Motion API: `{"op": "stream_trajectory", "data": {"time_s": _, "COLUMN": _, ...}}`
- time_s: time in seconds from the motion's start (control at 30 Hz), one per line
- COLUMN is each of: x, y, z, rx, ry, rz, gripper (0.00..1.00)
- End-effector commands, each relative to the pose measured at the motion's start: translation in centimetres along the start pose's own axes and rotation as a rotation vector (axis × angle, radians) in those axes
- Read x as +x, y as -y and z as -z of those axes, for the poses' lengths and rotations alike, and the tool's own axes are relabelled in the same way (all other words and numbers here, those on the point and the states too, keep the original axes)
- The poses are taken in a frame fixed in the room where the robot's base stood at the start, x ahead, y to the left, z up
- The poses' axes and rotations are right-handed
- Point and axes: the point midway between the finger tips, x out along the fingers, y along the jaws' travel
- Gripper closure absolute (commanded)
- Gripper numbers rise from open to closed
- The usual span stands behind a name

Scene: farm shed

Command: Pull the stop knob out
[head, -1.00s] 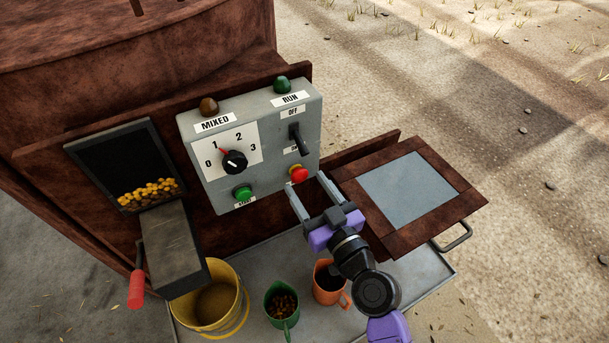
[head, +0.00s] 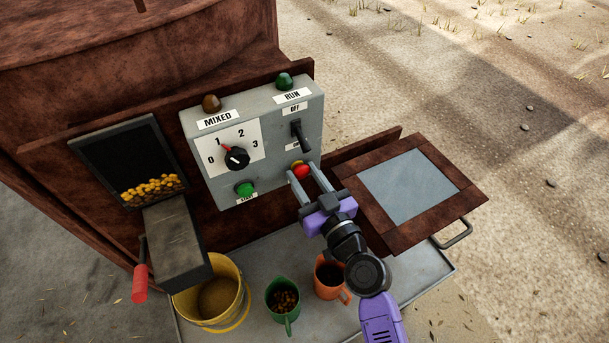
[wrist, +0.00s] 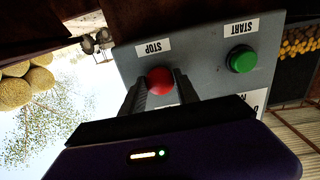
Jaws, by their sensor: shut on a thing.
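The red stop knob (head: 300,171) is at the lower right of the grey control panel (head: 215,125). My gripper (head: 304,172) is at the panel with its two fingers on either side of the knob, shut on it. In the wrist view the round red knob (wrist: 159,81) sits between the fingertips, beside the STOP label (wrist: 153,47). The fingers partly cover the knob's sides. How far the knob stands out from the panel cannot be told.
A green start button (head: 245,188), a dial (head: 236,158) and a black switch (head: 296,133) share the panel. A hinged-looking framed door (head: 450,200) stands close right of my gripper. A yellow bucket (head: 240,315), green cup (head: 283,312) and orange mug (head: 342,290) stand below on a tray.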

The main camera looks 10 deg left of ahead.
Motion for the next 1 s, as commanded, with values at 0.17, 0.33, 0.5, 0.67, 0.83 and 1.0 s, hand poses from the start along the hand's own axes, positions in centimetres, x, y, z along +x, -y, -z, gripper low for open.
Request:
{"op": "stream_trajectory", "data": {"time_s": 0.17, "x": -0.4, "y": 0.0, "z": -0.2, "rx": -0.002, "ry": 0.001, "rz": 0.0, "gripper": 1.0}}
{"op": "stream_trajectory", "data": {"time_s": 0.33, "x": -1.7, "y": -0.1, "z": -0.3, "rx": -0.002, "ry": 0.0, "rz": -0.002, "gripper": 1.0}}
{"op": "stream_trajectory", "data": {"time_s": 0.5, "x": -1.9, "y": 0.0, "z": -0.1, "rx": 0.001, "ry": 0.002, "rz": -0.001, "gripper": 1.0}}
{"op": "stream_trajectory", "data": {"time_s": 0.67, "x": -1.9, "y": 0.0, "z": -0.1, "rx": 0.001, "ry": 0.003, "rz": -0.001, "gripper": 0.55}}
{"op": "stream_trajectory", "data": {"time_s": 0.83, "x": -1.9, "y": 0.0, "z": -0.1, "rx": 0.001, "ry": 0.002, "rz": -0.001, "gripper": 0.4}}
{"op": "stream_trajectory", "data": {"time_s": 1.0, "x": -1.9, "y": 0.0, "z": -0.1, "rx": 0.0, "ry": 0.001, "rz": -0.001, "gripper": 0.4}}
